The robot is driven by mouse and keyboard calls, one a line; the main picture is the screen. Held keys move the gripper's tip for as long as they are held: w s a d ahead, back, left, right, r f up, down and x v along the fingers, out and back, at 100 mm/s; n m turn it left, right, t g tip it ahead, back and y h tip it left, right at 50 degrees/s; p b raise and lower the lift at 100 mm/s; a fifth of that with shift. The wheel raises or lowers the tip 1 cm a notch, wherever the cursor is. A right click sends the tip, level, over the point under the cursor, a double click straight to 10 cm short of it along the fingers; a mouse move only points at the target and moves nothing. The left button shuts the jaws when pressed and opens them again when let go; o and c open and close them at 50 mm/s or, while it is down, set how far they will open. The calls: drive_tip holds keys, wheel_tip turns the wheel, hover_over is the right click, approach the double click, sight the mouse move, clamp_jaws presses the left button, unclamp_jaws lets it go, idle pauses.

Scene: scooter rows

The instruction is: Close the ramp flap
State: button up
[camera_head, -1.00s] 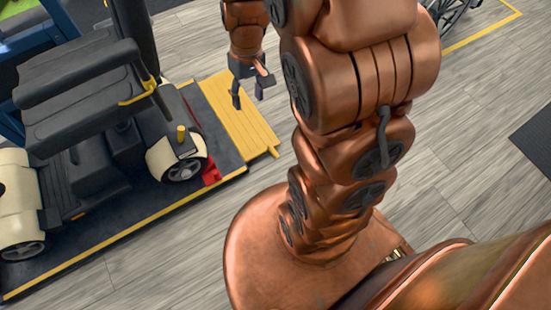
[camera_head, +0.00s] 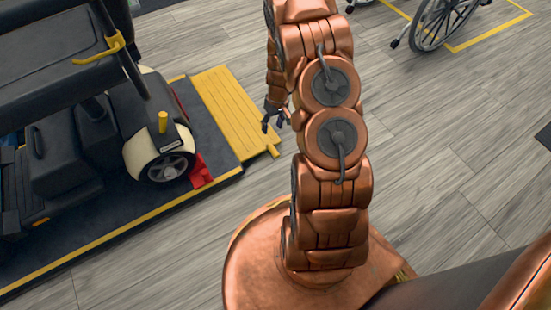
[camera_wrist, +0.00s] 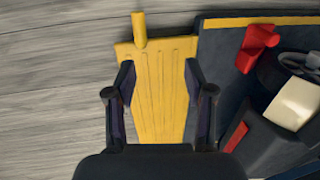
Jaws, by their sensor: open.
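The ramp flap (camera_head: 232,108) is a ribbed yellow plate. It lies low along the right edge of a dark platform in the head view, folded outward over the floor. A short yellow bar (camera_head: 272,152) sticks out at its near outer corner. My gripper (camera_head: 273,118) hangs near the flap's outer edge, open and empty. In the wrist view the flap (camera_wrist: 160,100) shows between and beyond the spread fingers of my gripper (camera_wrist: 159,84). The yellow bar (camera_wrist: 139,30) is beyond the fingertips, towards the top. No contact with the flap is visible.
A mobility scooter (camera_head: 100,130) stands on the dark platform (camera_head: 120,225), with a red block (camera_head: 200,172) by its wheel. A wheelchair (camera_head: 440,22) is at the top right, by a yellow floor line.

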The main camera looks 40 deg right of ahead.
drive_tip(key=b, duration=0.3)
hover_over(275, 151)
drive_tip(key=d, duration=0.1)
wheel_tip(275, 151, down, 11)
drive_tip(key=f+b, duration=0.1)
drive_tip(key=f, duration=0.1)
drive_tip(key=f+b, duration=0.1)
drive_tip(key=f, duration=0.2)
drive_tip(key=a+f+b, duration=0.1)
drive_tip(key=f, duration=0.1)
drive_tip(key=shift+s+f, duration=0.2)
drive_tip(key=shift+f, duration=0.2)
clamp_jaws()
